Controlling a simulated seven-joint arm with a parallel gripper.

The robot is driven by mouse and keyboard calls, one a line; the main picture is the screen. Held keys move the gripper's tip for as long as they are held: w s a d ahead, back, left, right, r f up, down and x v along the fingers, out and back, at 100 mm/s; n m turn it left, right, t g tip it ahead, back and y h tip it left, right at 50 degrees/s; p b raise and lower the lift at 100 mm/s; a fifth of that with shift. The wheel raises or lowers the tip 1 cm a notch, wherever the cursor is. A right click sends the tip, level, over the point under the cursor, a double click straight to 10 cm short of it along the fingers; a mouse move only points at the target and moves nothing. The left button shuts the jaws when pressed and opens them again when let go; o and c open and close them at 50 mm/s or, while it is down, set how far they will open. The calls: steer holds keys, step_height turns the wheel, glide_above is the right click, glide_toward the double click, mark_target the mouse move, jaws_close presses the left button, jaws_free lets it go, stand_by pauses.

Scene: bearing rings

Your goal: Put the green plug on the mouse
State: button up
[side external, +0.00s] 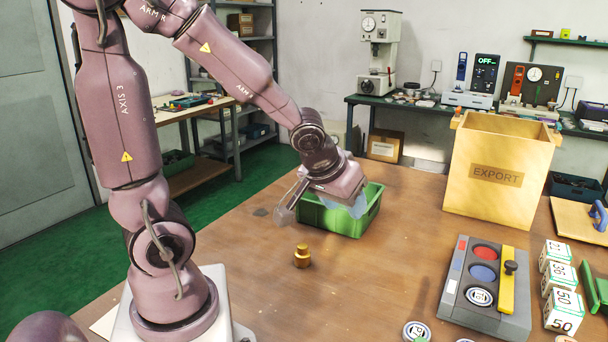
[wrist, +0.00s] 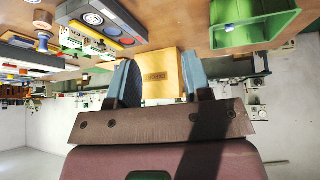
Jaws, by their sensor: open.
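I cannot make out a green plug or a mouse for certain in either view. A dark green piece (side external: 592,287) lies at the right edge of the side view, partly cut off. A round pale disc with a little green on it (side external: 416,332) is at the bottom edge, also cut off. My gripper (side external: 322,206) is above the table at the green bin, its jaws apart. In the wrist view my gripper (wrist: 161,80) has both fingers spread, with nothing held between them.
The green bin (side external: 318,217) stands under my gripper. A brass weight (side external: 302,256) stands in front of it. A grey tray (side external: 453,306) with red and blue discs, white number blocks (side external: 564,311) and a tall EXPORT box (side external: 497,175) are to the right.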

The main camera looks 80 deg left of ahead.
steer(key=s+d+r+m+h, duration=0.3)
steer(key=s+d+r+m, duration=0.3)
steer(key=s+d+r, duration=0.2)
steer(key=shift+s+d+r+m, duration=0.3)
steer(key=shift+s+r, duration=0.4)
steer(key=shift+r, duration=0.15)
steer(key=shift+a, duration=0.1)
